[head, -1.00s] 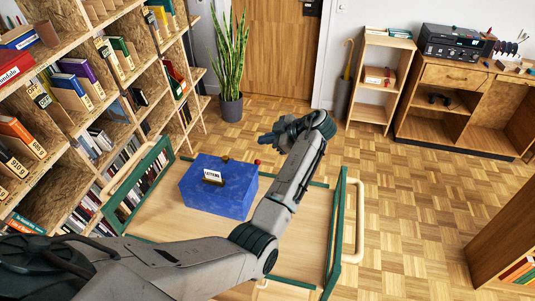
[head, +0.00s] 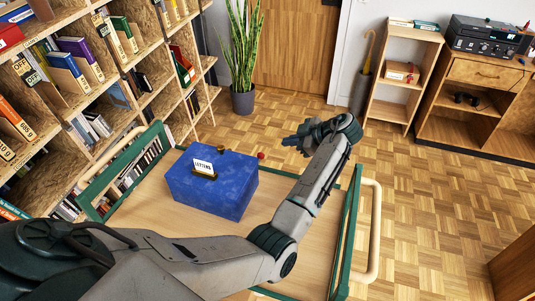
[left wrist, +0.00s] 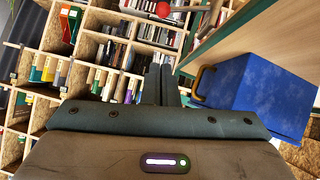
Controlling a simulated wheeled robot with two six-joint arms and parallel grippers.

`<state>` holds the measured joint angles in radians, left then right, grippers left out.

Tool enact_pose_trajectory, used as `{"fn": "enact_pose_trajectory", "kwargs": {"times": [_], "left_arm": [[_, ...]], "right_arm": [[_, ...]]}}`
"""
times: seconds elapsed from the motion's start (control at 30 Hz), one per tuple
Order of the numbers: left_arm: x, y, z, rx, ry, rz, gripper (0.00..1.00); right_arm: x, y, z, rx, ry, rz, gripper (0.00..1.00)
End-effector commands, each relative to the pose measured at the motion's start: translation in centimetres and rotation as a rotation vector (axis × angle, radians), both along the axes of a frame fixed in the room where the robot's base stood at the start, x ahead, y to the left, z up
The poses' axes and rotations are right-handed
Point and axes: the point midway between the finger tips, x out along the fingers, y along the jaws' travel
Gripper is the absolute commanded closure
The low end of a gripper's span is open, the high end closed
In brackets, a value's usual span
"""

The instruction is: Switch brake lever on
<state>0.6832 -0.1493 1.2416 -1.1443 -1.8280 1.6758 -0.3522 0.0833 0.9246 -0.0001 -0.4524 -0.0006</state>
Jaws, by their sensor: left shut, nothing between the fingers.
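The brake lever shows as a small red ball knob (head: 261,156) at the far edge of a trolley (head: 150,216) with a light wood top and green frame. The knob also shows near the top of the left wrist view (left wrist: 163,9), a little beyond the fingertips. My left gripper (head: 286,142) is past the trolley's far edge, just right of the knob and apart from it. Its dark fingers are together and empty in the left wrist view (left wrist: 161,72). The lever's shaft is hard to make out. My right gripper is not in view.
A blue box (head: 212,186) with a white label stands on the trolley, left of my left arm; it also shows in the left wrist view (left wrist: 262,85). A tall bookwall (head: 95,90) lines the left side. Parquet floor (head: 430,215) is clear to the right.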

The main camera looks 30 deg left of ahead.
Motion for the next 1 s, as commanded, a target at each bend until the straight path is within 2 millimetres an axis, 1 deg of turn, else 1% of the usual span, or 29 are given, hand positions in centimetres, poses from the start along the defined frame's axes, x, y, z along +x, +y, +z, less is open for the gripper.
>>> {"fn": "enact_pose_trajectory", "kwargs": {"times": [0.23,0.37,0.47,0.67,0.8,0.9,1.0], "left_arm": [[0.0,0.2,0.0,0.001,0.000,0.000,1.00],[-0.1,1.2,-0.5,0.002,0.003,0.001,1.00],[-0.1,2.6,-1.3,0.003,0.003,0.002,1.00],[-0.2,6.2,-3.7,0.004,0.004,0.002,1.00],[-0.3,8.7,-5.5,0.003,0.004,0.002,1.00],[0.2,8.7,-7.1,0.001,0.005,0.000,1.00],[0.5,8.9,-8.1,0.001,0.002,0.000,1.00]], "right_arm": [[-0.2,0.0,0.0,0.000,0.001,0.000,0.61],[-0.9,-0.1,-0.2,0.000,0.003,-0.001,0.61],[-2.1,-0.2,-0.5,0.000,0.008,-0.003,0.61],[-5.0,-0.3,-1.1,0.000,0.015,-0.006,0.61],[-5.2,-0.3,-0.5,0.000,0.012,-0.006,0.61],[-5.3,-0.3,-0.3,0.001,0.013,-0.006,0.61],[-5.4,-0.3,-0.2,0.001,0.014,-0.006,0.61]]}}
